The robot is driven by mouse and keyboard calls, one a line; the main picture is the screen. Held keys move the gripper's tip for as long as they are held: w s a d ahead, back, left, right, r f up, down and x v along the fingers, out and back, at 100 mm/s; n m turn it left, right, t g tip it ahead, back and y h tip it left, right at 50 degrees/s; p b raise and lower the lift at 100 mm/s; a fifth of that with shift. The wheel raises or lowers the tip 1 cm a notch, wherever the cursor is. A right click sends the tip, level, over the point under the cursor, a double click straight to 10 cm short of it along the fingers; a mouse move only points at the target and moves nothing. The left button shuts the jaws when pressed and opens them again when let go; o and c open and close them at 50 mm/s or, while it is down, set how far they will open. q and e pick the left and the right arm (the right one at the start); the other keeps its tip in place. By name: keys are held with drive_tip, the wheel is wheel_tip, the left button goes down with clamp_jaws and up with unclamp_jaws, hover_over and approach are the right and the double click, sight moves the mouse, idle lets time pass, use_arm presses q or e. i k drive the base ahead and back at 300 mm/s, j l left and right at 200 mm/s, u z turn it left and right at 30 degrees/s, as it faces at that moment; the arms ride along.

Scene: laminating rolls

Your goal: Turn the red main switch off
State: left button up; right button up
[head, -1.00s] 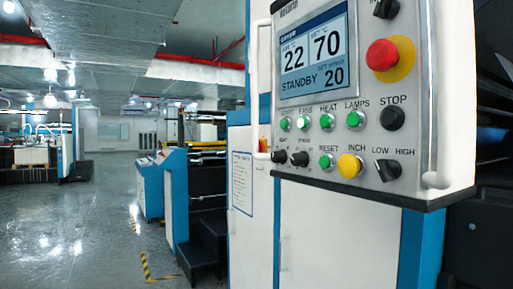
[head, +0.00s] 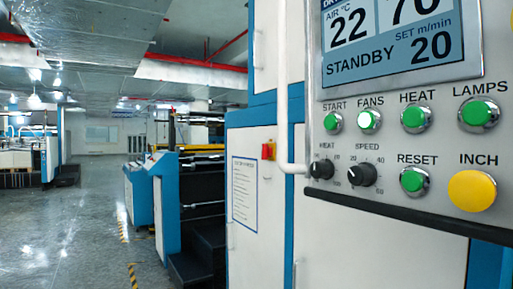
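A small red switch on a yellow plate (head: 268,151) is on the side of the white and blue machine cabinet, just left of the control panel's white handle rail. It is too small to tell which position its knob is in. Neither of my grippers is in view.
The control panel (head: 395,200) juts out close on the right, with a STANDBY display (head: 390,45), green buttons, a yellow INCH button (head: 472,190) and black knobs. A white handle rail (head: 283,90) runs down its left edge. Open grey floor (head: 70,230) lies left, beside blue-ended machines (head: 165,200).

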sight(267, 151)
drive_tip(key=i+j+z, duration=0.1)
drive_tip(key=i+j, duration=0.5)
drive_tip(key=i, duration=0.2)
drive_tip(key=i+j, duration=0.65)
drive_tip(key=i, duration=0.15)
drive_tip(key=i+l+z, duration=0.05)
